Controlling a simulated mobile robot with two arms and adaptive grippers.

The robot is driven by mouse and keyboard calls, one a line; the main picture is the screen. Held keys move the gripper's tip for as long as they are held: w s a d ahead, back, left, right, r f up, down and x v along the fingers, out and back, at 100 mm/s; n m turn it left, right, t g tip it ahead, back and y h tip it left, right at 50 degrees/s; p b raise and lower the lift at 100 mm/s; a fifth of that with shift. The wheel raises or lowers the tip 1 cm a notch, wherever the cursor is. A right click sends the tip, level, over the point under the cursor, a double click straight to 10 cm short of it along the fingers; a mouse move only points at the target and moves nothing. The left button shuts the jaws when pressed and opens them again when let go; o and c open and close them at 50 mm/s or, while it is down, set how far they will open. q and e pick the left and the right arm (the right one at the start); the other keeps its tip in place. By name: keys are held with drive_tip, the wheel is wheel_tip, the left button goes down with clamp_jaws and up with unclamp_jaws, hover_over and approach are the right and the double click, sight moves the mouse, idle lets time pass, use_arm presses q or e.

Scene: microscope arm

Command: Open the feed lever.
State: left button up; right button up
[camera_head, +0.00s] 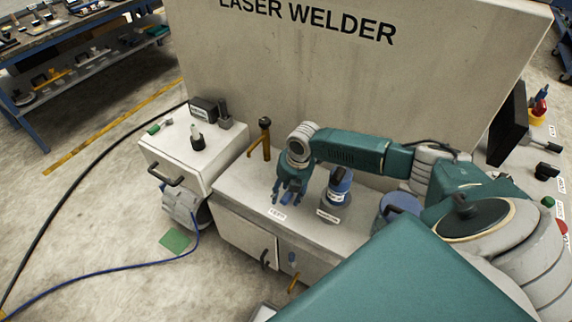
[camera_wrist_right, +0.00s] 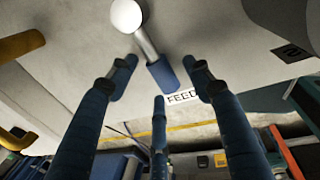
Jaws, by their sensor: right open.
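The feed lever (camera_wrist_right: 150,48) shows in the right wrist view as a silver rod with a round pale hub and a blue grip. The FEED label (camera_wrist_right: 182,97) is just beyond the grip's end. My right gripper (camera_wrist_right: 163,82) is open, its blue fingers spread on both sides of the grip and one below it. I cannot tell whether any finger touches it. In the head view, my right gripper (camera_head: 287,194) points down over the bench top behind the FEED label (camera_head: 277,214) and mostly hides the lever. My left gripper is not in view.
An ochre post with a black knob (camera_head: 265,124) stands behind left. A white box (camera_head: 190,150) is at the left, and the tall LASER WELDER panel (camera_head: 330,75) rises behind.

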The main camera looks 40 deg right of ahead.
wheel_tip(320, 180, up, 12)
drive_tip(key=s, duration=0.2)
drive_tip(key=shift+d, duration=0.4)
drive_tip(key=shift+f, duration=0.15)
